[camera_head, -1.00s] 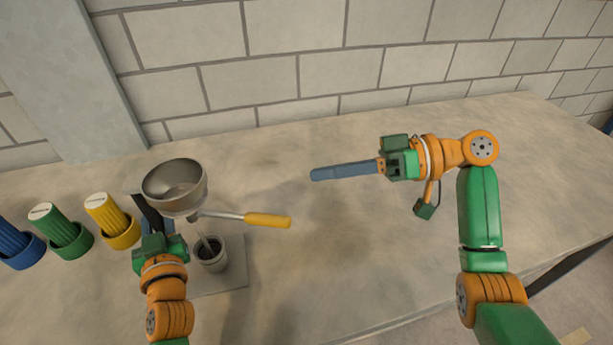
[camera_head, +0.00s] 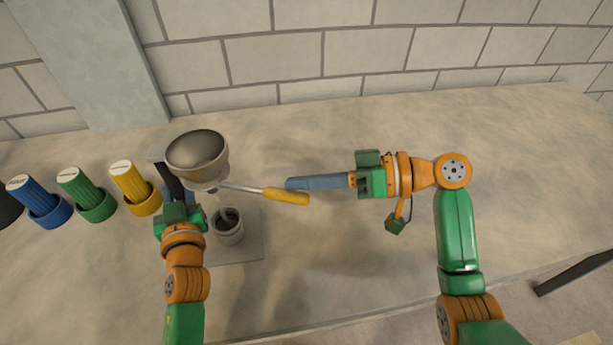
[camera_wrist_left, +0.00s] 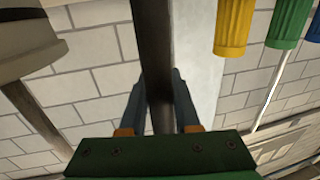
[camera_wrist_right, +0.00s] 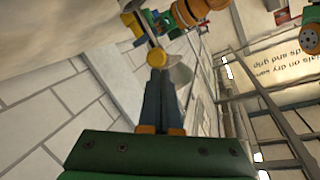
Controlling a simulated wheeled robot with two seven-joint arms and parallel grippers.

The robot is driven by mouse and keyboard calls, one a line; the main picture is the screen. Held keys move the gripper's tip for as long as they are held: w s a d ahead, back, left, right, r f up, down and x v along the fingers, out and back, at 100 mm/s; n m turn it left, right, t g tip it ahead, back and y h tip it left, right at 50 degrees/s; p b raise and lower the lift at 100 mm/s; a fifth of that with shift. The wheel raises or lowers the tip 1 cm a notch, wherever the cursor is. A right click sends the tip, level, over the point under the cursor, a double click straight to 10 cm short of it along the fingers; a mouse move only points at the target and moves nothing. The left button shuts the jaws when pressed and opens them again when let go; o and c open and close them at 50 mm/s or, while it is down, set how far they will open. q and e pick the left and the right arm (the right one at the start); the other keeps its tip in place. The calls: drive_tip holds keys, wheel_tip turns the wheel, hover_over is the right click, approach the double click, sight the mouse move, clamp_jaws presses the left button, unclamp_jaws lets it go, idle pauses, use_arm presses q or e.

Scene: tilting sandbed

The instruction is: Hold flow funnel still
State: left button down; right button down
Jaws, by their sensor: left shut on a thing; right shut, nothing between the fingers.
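The grey metal flow funnel (camera_head: 197,158) stands at the left of the head view, above a small grey cup (camera_head: 229,228). A thin pale line runs from its underside to the cup. A rod with a yellow grip (camera_head: 286,196) sticks out to the right below the bowl. My left gripper (camera_wrist_left: 155,92) is shut on a dark bar (camera_wrist_left: 152,35) beside the funnel; the bar's joint with the funnel is unclear. My right gripper (camera_head: 288,184) is shut and empty, fingertips close to the yellow grip. I cannot tell whether they touch.
A blue (camera_head: 40,202), a green (camera_head: 87,195) and a yellow (camera_head: 135,188) ribbed-handled thing stand in matching holders left of my left gripper. A flat plate (camera_head: 250,246) lies under the cup. The table (camera_head: 340,260) is clear in front and at right; a block wall stands behind.

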use_arm(q)
drive_tip(key=shift+f, duration=0.15)
use_arm(e)
drive_tip(key=shift+s+a, duration=0.15)
drive_tip(key=shift+s, duration=0.95)
use_arm(q)
drive_tip(key=c, duration=0.8)
unclamp_jaws()
drive_tip(key=shift+o, duration=1.2)
drive_tip(key=shift+w+a, duration=0.1)
drive_tip(key=shift+w, duration=0.1)
use_arm(e)
drive_tip(key=w+d+r, duration=0.1)
drive_tip(key=d+r, duration=0.4)
drive_tip(key=d, duration=0.5)
drive_tip(key=shift+d, duration=0.15)
drive_tip(key=shift+s+r, duration=0.1)
drive_tip(key=shift+r, duration=0.05)
